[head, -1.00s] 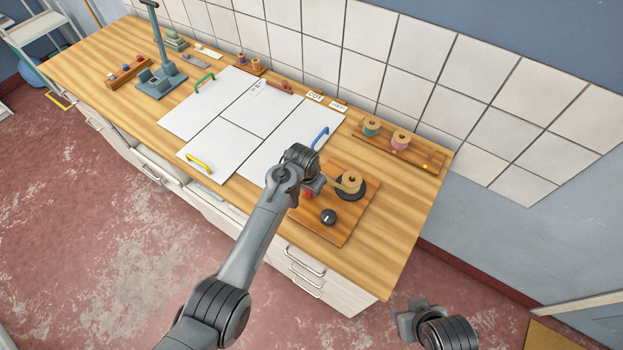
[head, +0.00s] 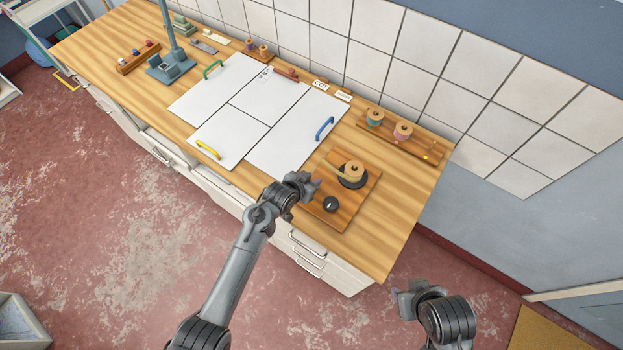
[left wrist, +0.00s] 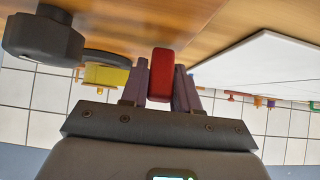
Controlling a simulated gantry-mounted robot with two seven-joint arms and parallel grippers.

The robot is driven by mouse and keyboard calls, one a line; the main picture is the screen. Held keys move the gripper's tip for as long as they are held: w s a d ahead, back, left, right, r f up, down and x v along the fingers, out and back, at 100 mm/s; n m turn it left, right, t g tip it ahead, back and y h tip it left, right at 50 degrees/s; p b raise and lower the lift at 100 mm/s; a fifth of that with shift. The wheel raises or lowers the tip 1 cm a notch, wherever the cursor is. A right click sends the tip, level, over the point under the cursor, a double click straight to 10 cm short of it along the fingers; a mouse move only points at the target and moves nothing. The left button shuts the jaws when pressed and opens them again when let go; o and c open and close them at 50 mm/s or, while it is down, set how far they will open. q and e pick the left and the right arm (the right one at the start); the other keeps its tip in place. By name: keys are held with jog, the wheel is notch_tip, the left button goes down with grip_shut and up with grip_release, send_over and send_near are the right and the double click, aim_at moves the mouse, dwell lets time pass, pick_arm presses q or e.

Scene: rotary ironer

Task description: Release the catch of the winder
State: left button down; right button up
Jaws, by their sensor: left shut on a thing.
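The winder is a brown wooden board (head: 358,205) near the front right of the bench. It carries a wooden spool (head: 352,170) on a black disc and a black knob (head: 330,204). My left gripper (head: 308,188) is at the board's left edge. In the left wrist view, its fingers are shut on a red block (left wrist: 161,75), which looks like the catch; the black knob (left wrist: 42,38) is to the left. The red block is hidden in the head view. My right gripper (head: 408,296) is empty-looking, away from the bench at lower right; its fingers are unclear.
White panels (head: 290,135) with green, yellow and blue handles (head: 324,128) lie left of the winder. A wooden rack (head: 425,152) with spools stands behind it. The bench right of the winder is clear.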

dwell(0.4)
pick_arm(q)
jog(key=c, duration=0.9)
grip_release()
jog(key=shift+b+v, duration=0.35)
jog(key=shift+v, duration=5.05)
jog(key=shift+f, duration=0.1)
jog(key=shift+s, duration=0.1)
